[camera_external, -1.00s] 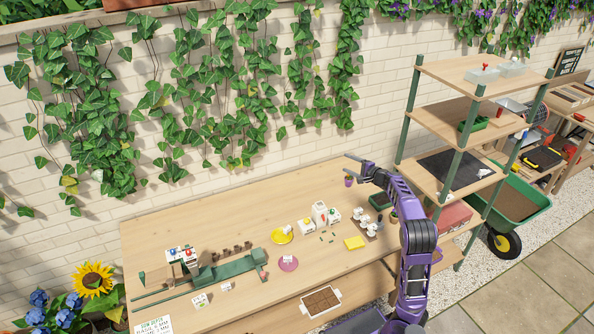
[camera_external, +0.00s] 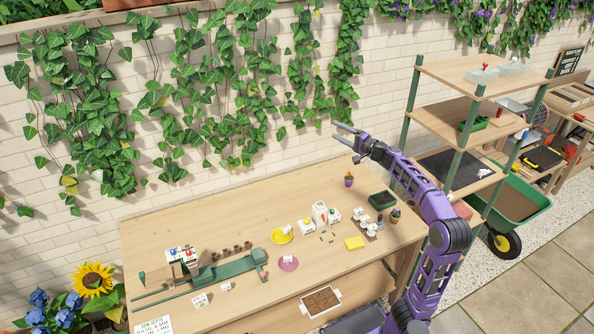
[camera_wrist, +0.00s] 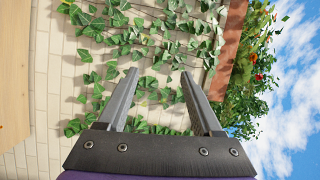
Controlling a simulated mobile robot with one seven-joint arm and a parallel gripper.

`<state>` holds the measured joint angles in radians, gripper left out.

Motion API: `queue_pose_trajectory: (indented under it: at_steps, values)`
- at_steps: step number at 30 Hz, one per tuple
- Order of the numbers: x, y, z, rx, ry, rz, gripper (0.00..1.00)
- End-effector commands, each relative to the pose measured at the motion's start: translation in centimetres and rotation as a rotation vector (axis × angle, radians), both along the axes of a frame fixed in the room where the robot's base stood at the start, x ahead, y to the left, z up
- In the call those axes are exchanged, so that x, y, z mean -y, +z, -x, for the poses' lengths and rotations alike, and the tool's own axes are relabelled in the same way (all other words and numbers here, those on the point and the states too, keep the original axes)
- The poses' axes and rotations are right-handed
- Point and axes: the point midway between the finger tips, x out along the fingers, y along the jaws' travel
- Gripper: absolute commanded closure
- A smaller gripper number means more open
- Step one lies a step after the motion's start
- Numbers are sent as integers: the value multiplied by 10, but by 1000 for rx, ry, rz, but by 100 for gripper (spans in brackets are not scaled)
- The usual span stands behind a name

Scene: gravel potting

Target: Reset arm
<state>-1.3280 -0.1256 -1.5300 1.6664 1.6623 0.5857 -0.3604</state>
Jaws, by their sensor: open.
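My gripper (camera_external: 347,141) is raised above the back right of the wooden workbench (camera_external: 200,225), in front of the ivy-covered wall. In the wrist view its two fingers (camera_wrist: 158,92) stand apart with nothing between them.
A shelf rack (camera_external: 465,125) is close right of my arm. The brick wall (camera_external: 230,190) lies behind.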

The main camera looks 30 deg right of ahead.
Motion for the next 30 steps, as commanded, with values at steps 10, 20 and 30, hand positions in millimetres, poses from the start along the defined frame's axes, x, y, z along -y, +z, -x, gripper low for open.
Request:
queue_pose_trajectory:
  at_steps: [10,20,30]
  values:
    - [-10,-46,22,-75,96,71,33]
    - [-34,-101,76,-165,240,203,33]
    - [-76,-195,209,-298,454,636,33]
